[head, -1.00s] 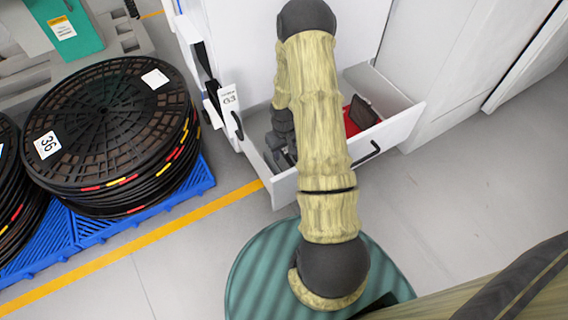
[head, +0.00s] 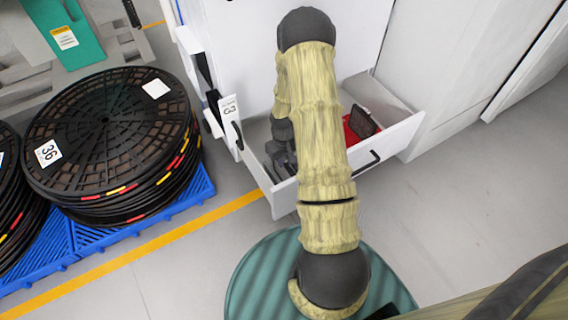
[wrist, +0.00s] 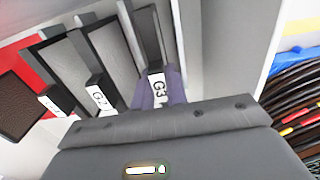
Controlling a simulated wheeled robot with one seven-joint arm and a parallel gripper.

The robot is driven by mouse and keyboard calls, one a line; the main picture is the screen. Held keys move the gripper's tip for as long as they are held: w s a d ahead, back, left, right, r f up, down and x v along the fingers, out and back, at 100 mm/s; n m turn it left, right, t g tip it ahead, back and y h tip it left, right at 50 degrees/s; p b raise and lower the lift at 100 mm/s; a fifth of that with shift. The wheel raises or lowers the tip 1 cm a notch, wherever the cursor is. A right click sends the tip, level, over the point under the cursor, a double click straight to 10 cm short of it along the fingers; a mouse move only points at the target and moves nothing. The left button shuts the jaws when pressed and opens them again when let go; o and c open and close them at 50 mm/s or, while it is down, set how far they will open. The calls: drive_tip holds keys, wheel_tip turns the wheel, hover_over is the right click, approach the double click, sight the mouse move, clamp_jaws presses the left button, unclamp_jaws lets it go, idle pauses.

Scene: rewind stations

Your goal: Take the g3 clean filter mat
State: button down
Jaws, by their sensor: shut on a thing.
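The g3 clean filter mat (wrist: 147,35) is a grey framed panel standing in the open drawer, with a white G3 label on its tab (wrist: 157,84). My gripper (wrist: 158,95) is shut on that tab, one finger on each side. The mat still sits in its place in the drawer in the wrist view. In the head view my gripper (head: 281,155) is low inside the left part of the white drawer (head: 390,138), partly behind my arm, and the mat cannot be made out there.
A G2 mat (wrist: 99,92) and another labelled mat (wrist: 52,104) stand left of G3. A dark mat (head: 362,121) lies in a red tray (head: 349,133) at the drawer's right. A cable reel (head: 110,140) stands on a blue pallet (head: 90,232) to the left.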

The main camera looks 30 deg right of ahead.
wheel_tip(320, 180, up, 10)
drive_tip(key=p, duration=0.5)
drive_tip(key=shift+f, duration=0.15)
